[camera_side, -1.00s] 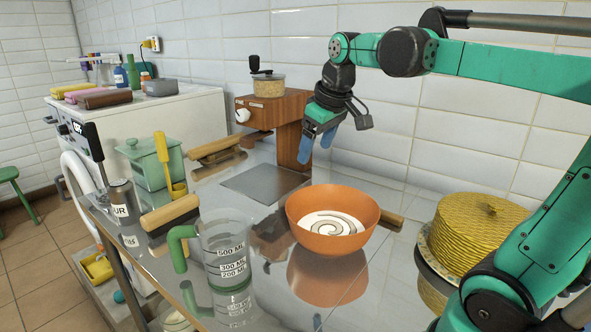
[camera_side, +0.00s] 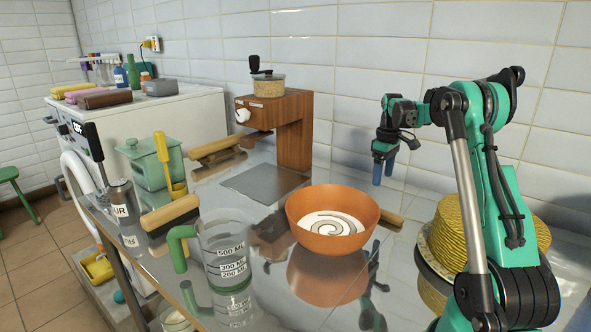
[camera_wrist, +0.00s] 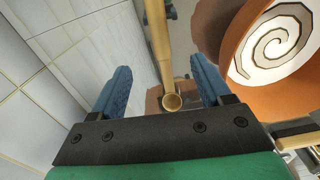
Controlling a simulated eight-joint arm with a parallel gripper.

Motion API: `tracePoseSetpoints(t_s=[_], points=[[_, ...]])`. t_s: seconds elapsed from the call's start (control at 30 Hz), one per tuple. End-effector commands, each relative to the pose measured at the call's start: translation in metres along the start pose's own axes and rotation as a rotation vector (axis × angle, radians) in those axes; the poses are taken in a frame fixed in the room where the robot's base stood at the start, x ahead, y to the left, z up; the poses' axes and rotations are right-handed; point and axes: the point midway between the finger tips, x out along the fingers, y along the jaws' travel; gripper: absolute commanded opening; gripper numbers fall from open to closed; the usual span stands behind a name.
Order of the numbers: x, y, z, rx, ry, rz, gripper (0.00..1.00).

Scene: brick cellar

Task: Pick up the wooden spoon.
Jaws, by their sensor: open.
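The wooden spoon shows in the wrist view (camera_wrist: 158,42) as a pale wooden shaft running down from the top edge to a small round hollow end between my fingers. In the side view, a short wooden piece (camera_side: 391,218) that looks like its end sticks out at the right of the orange bowl (camera_side: 308,230); the bowl hides the rest. My gripper (camera_side: 383,172) is open and empty, its blue fingers pointing down above and behind that piece. In the wrist view my gripper (camera_wrist: 160,64) has one finger on either side of the shaft, apparently above it, not closed on it.
The orange bowl with a white spiral inside is close at the right in the wrist view (camera_wrist: 222,62). The white tiled wall (camera_side: 380,105) runs close behind. A yellow woven stack (camera_side: 445,235) stands right; a measuring jug (camera_side: 222,255) stands front left of the bowl.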

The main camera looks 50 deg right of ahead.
Motion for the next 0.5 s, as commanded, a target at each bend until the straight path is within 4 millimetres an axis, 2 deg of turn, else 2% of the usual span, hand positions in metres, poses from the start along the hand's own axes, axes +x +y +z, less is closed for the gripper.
tracePoseSetpoints(t_s=[0.03,0.1,0.5], points=[[0.015,0.000,0.000,0.000,0.000,0.000,0.71],[0.029,0.000,-0.001,0.000,0.000,0.000,0.71],[0.083,0.000,-0.001,0.000,0.001,0.001,0.71]])
